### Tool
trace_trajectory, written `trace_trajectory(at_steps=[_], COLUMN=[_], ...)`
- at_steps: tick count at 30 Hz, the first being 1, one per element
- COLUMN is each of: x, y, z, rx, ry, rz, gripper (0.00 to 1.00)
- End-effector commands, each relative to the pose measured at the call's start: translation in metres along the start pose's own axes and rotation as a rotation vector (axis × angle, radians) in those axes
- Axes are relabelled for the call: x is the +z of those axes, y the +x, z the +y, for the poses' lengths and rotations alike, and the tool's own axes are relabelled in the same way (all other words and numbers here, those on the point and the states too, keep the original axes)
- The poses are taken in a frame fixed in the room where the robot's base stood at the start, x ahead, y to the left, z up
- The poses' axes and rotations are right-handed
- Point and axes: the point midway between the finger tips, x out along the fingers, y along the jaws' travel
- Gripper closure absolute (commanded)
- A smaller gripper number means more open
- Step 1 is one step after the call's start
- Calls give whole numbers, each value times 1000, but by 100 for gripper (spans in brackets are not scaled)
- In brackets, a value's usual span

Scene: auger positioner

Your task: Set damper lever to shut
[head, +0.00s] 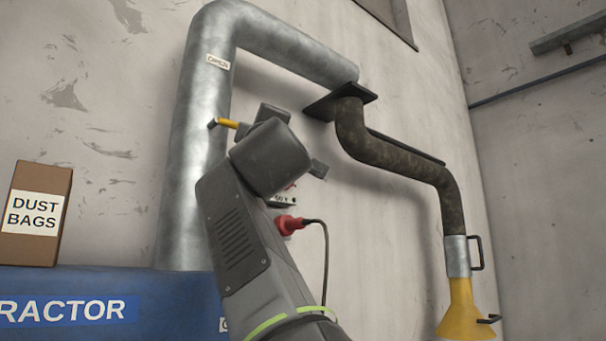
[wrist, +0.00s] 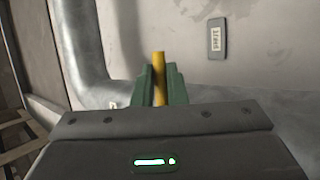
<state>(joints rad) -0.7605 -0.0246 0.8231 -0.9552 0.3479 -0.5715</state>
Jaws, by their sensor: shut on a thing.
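The damper lever (head: 228,123) is a short yellow handle beside the grey metal duct (head: 190,150) in the head view. In the wrist view the yellow lever (wrist: 158,66) stands upright between the green fingers of my gripper (wrist: 160,82). My gripper is shut on it, with the lever's tip showing beyond the fingers. In the head view my arm hides the fingers and part of the lever. A small label (head: 218,62) is on the duct above the lever; its word is hard to read.
A blue extractor unit (head: 160,290) stands at lower left with a dust bags box (head: 32,235) on it. A dark hose (head: 400,155) with a yellow hood (head: 464,310) hangs at right. A small plate (wrist: 217,39) with unclear lettering shows in the wrist view.

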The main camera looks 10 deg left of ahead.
Motion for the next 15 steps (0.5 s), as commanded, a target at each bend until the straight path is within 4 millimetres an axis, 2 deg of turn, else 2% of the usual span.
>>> trace_trajectory(at_steps=[4,5,6,15], x=[1,1,1,0], y=[0,0,0,-2], z=[-1,-2,-2,-1], rx=[-3,-3,-3,-1], ry=[0,0,0,0], rz=[-2,-2,-2,-1], gripper=[100,82,78,78])
